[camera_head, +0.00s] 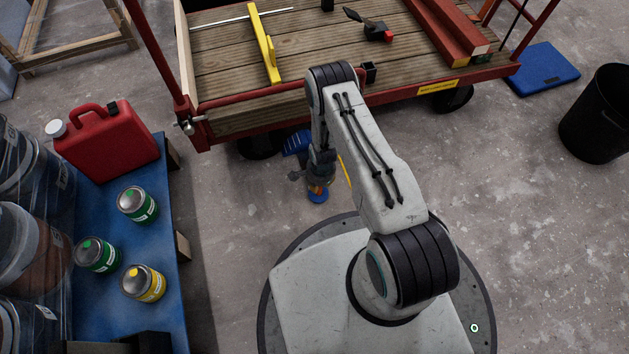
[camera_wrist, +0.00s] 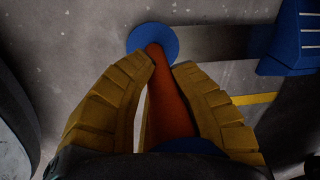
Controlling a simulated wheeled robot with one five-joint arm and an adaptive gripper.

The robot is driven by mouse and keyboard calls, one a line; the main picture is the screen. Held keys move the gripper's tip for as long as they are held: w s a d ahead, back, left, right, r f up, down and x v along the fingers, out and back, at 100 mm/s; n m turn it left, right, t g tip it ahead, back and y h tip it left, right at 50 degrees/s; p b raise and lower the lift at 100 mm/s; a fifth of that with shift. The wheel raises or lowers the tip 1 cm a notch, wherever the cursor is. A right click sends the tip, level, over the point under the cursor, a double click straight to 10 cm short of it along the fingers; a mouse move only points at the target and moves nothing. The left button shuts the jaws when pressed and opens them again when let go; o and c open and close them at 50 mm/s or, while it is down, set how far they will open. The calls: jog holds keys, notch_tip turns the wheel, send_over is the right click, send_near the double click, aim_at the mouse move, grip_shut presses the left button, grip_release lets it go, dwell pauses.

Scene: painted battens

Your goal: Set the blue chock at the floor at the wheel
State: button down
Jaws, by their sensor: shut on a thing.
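The blue chock (camera_head: 297,142) is a ridged blue wedge close to the right side of the cart's dark front-left wheel (camera_head: 258,146). It shows at the top right of the wrist view (camera_wrist: 292,42). A grey strip runs from it to a blue disc (camera_wrist: 153,38) at the end of an orange grip post (camera_wrist: 168,100). My gripper (camera_head: 318,178) points down, and its yellow fingers are shut around this post, seen in the wrist view (camera_wrist: 165,72). I cannot tell whether the chock touches the floor or the wheel; my arm partly hides the area.
The red cart (camera_head: 225,75) with a plank deck carries a yellow tool and red battens. A blue bench (camera_head: 150,270) with a red canister (camera_head: 105,145) and several tins stands at left. A black bin (camera_head: 600,115) is at right. The floor right of my arm is clear.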

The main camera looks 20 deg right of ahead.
jog(key=c, duration=1.1)
grip_release()
jog(key=shift+f, duration=0.1)
jog(key=shift+c, duration=0.2)
